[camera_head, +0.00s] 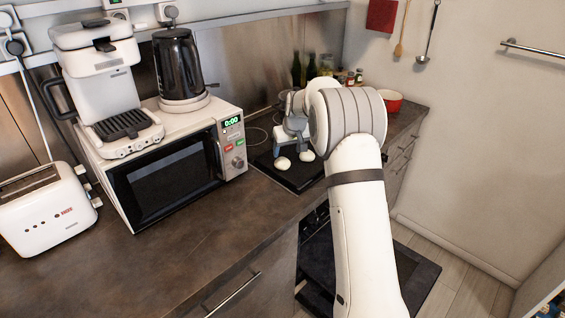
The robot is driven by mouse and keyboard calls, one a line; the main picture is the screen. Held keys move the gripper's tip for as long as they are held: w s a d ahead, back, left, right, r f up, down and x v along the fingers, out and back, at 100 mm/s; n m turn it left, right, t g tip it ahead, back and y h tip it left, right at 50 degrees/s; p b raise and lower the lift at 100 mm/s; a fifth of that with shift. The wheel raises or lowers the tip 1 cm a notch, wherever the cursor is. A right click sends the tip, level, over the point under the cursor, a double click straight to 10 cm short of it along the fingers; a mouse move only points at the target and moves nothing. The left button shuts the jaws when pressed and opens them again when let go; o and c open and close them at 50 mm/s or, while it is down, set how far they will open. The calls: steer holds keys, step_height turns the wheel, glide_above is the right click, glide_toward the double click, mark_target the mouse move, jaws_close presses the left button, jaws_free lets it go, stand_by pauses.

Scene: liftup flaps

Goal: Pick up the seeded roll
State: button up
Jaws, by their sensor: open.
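My gripper (293,152) hangs over the dark hob (302,181) on the counter, to the right of the microwave. It is small in the picture and open. Two small white rounded shapes (283,163) show at its lower end, close above or on the hob. I cannot tell whether they are fingertips or separate objects. I cannot make out a seeded roll. My arm covers the right part of the hob and the counter behind it.
A microwave (165,170) carries a coffee machine (100,75) and a kettle (180,65). A toaster (45,210) stands at left. Dark bottles (297,70), small jars (350,77) and a red bowl (392,102) stand behind my arm. The front counter (190,250) is clear.

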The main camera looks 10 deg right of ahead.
mark_target(283, 160)
steer(key=p+x, duration=0.1)
steer(key=x, duration=0.6)
steer(key=shift+w+a+f+p, duration=0.15)
steer(key=shift+a+f+p, duration=0.1)
steer(key=shift+p, duration=0.1)
steer(key=shift+r, duration=0.1)
steer(key=shift+c, duration=0.4)
steer(key=c, duration=0.7)
steer(key=shift+o, duration=0.2)
